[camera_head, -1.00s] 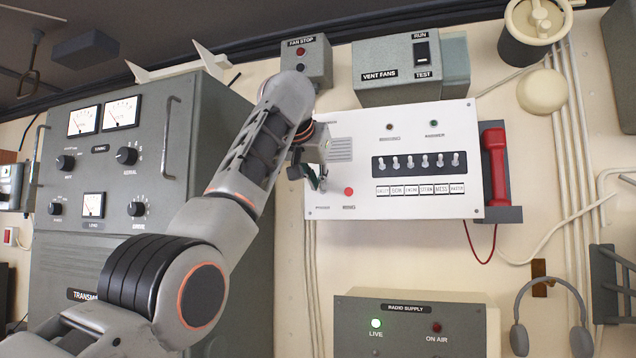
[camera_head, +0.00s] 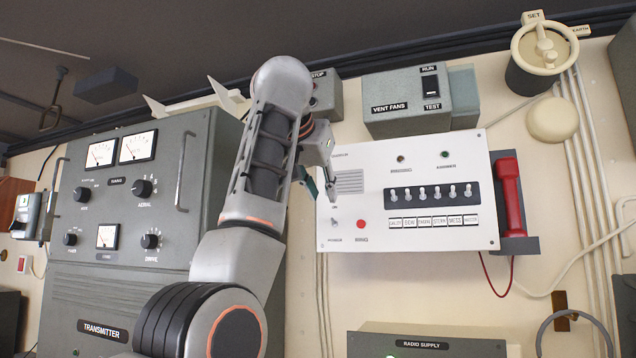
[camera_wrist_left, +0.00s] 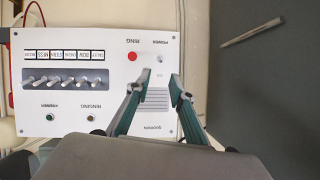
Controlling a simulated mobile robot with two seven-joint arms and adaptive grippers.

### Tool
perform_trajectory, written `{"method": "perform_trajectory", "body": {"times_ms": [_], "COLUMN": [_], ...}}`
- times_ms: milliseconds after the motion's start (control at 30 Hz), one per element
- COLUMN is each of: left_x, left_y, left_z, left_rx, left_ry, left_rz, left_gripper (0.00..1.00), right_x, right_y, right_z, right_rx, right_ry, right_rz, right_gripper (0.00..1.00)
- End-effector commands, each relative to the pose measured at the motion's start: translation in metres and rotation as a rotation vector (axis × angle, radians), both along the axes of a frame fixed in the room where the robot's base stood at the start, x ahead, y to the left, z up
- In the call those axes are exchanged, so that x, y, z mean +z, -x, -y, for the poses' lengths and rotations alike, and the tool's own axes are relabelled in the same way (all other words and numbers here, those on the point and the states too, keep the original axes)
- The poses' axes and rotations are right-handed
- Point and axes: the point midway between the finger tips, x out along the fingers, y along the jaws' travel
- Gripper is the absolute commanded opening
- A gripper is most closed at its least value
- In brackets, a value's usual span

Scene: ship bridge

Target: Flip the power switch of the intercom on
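The intercom (camera_head: 440,225) is a white wall panel with a row of toggle switches and a red handset (camera_head: 509,197) on its right side. Its power switch (camera_head: 334,222) is a small toggle at the lower left, above the POWER label and left of a red ring button (camera_head: 361,224). I cannot tell which way its lever points. My left gripper (camera_head: 331,190) is in front of the panel's left part, above the switch in the head view and apart from it. In the left wrist view the fingertips (camera_wrist_left: 161,75) are parted and empty, with the power switch (camera_wrist_left: 160,58) just beyond them. My right gripper is not in view.
A grey transmitter cabinet (camera_head: 130,255) with protruding handles stands left of the intercom. A vent fans box (camera_head: 418,100) is above the panel and a radio supply box (camera_head: 430,343) below. The wall under the intercom is mostly bare.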

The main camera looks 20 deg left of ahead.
Motion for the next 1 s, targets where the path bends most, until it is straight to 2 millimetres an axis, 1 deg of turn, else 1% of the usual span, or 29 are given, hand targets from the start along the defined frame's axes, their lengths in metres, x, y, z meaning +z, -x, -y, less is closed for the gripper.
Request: {"method": "perform_trajectory", "body": {"times_ms": [33,100,300,867,1000], "left_x": [0.004,0.008,0.012,0.013,0.013], "left_y": [0.007,0.015,0.026,0.026,0.026], "left_z": [0.001,0.001,0.001,0.001,0.001], "left_rx": [-0.002,-0.001,0.001,0.001,0.001], "left_ry": [0.001,0.001,0.000,0.000,0.000], "left_rz": [0.002,0.001,-0.001,-0.001,0.000], "left_gripper": [0.22,0.22,0.22,0.22,0.22], "right_x": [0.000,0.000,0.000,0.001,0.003], "right_y": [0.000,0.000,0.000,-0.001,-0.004], "right_z": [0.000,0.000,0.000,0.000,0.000], "right_rx": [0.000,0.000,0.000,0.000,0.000], "right_ry": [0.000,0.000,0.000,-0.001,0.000], "right_rz": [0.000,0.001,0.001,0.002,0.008], "right_gripper": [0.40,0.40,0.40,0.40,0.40]}}
